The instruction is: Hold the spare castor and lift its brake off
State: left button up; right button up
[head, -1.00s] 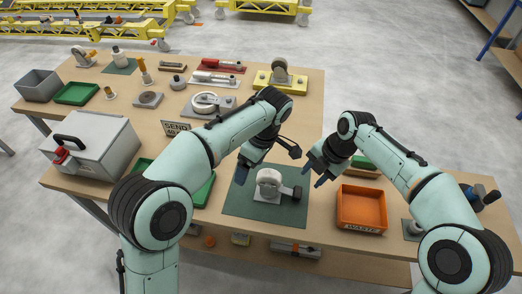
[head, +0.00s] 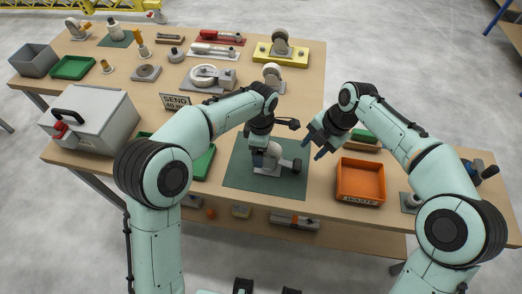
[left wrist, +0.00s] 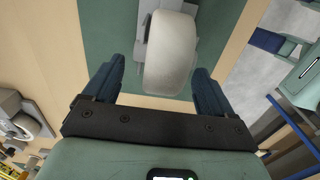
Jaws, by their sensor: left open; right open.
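The spare castor (head: 274,158), with a pale wheel and grey bracket, stands on a green mat (head: 240,178). Its dark brake pedal (head: 291,165) sticks out to the right in the head view. My left gripper (head: 264,157) is open and down at the castor, hiding part of the wheel. In the left wrist view the castor's wheel (left wrist: 170,55) lies between my two open fingers (left wrist: 155,88), with gaps on both sides. My right gripper (head: 321,147) is open and empty, above and to the right of the castor, apart from the pedal.
An orange waste tray (head: 361,184) stands right of the mat. A green tray (head: 199,165) and a grey lidded box (head: 92,119) are on the left. Several castors and tools stand at the back, including one on a yellow base (head: 281,52).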

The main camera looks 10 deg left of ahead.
pick_arm(q)
jog(key=shift+f, duration=0.95)
jog(key=c, duration=1.2)
jog(key=shift+o, duration=0.2)
jog(key=c, duration=0.3)
jog(key=shift+c, duration=0.2)
